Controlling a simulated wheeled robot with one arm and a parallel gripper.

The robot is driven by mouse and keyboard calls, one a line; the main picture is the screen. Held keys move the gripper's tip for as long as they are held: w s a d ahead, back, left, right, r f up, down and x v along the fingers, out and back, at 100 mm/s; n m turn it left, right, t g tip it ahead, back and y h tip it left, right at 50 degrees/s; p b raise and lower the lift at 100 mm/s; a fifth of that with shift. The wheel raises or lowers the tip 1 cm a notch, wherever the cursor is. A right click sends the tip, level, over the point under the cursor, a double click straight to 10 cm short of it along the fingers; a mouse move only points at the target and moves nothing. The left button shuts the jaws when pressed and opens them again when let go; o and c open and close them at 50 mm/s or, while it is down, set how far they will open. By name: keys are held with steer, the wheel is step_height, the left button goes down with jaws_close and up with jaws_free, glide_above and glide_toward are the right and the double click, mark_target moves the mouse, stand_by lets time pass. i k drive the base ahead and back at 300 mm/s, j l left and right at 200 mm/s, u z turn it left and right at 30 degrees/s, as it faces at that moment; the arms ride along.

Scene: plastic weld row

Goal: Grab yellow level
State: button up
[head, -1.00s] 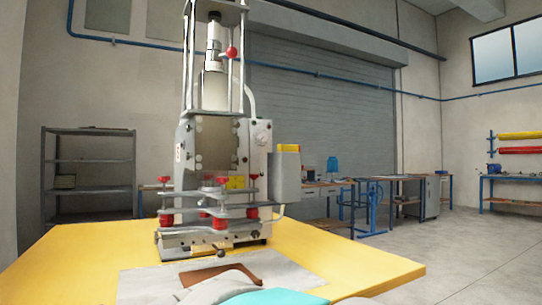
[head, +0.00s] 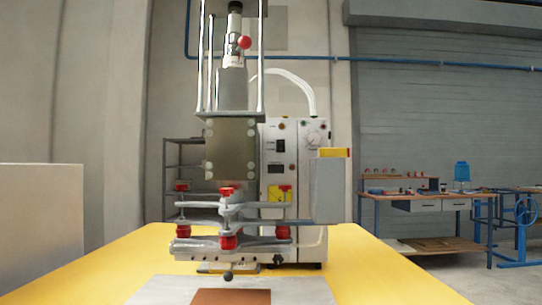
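No clear spirit level shows in the head view. My gripper is not in view.
A tall welding machine (head: 232,150) with red knobs stands on a yellow table (head: 90,272). A brown sheet (head: 231,297) lies on a grey mat (head: 165,290) in front of it. Workbenches (head: 425,197) stand at the back right, with open floor (head: 445,270) before them.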

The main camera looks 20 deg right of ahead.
mark_target(323, 152)
steer(key=l+u, duration=0.15)
steer(key=l, duration=0.3)
steer(key=k+l+u, duration=0.15)
steer(key=l, duration=0.25)
steer(key=l+u, duration=0.15)
steer(key=l, duration=0.3)
steer(key=k+l+u, duration=0.15)
steer(key=l, duration=0.25)
steer(key=l+u, duration=0.15)
steer(key=l, duration=0.25)
steer(key=k+l+u, duration=0.15)
steer(key=l, duration=0.2)
steer(key=k+l+u, duration=0.15)
steer(key=l, duration=0.25)
steer(key=k+l+u, duration=0.15)
steer(key=k+l, duration=0.1)
steer(key=l, duration=0.1)
